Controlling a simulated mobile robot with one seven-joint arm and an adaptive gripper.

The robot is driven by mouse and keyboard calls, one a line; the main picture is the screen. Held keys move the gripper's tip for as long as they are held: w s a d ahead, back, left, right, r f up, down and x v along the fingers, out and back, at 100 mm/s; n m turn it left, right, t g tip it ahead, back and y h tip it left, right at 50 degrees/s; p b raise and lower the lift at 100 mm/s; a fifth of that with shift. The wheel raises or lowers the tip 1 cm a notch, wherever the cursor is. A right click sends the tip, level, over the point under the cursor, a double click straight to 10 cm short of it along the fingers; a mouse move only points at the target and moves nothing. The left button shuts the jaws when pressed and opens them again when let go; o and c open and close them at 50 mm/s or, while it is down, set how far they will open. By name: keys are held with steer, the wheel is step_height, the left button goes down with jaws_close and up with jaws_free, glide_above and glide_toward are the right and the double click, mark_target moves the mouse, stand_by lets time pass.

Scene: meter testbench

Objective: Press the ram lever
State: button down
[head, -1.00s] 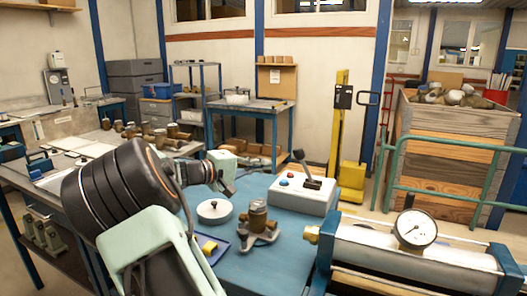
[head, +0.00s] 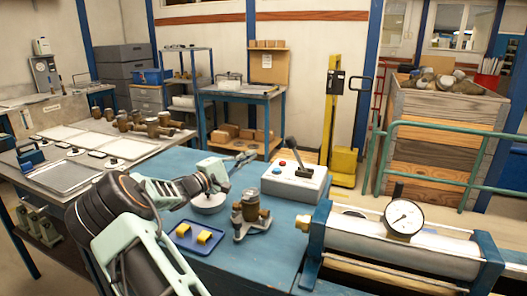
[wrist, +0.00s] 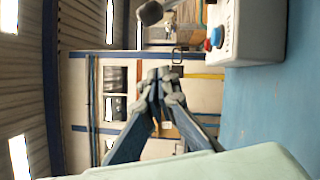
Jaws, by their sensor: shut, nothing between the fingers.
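The ram lever (head: 291,152) is a dark lever with a black knob. It rises from a white control box (head: 306,190) on the blue bench and leans left in the head view. In the wrist view its knob (wrist: 150,12) is at the top, left of the box (wrist: 256,32). My gripper (head: 248,158) is left of the lever and apart from it, above the bench. In the wrist view the fingers (wrist: 160,76) are drawn together with nothing held. The lever's lower part is outside the wrist view.
The box has a red button (head: 283,163) and a blue button. A brass meter (head: 250,212) on a stand, a blue tray (head: 186,247) with yellow pieces and a white round dish (head: 209,203) are nearby. A cylinder with a gauge (head: 403,217) is at the right.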

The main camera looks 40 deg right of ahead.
mark_target(296, 156)
steer(key=d, duration=0.6)
steer(key=d+r, duration=0.1)
steer(key=d, duration=0.1)
steer(key=shift+w+d, duration=0.35)
steer(key=shift+d, duration=0.05)
steer(key=shift+s+d+r+p, duration=0.15)
steer(key=shift+s+d+r, duration=0.1)
steer(key=shift+s, duration=0.35)
steer(key=shift+s+d+r+p, duration=0.15)
steer(key=shift+s+d+r, duration=0.1)
steer(key=shift+s, duration=0.35)
steer(key=shift+s+d, duration=0.25)
steer(key=shift+s, duration=0.3)
steer(key=shift+r, duration=0.1)
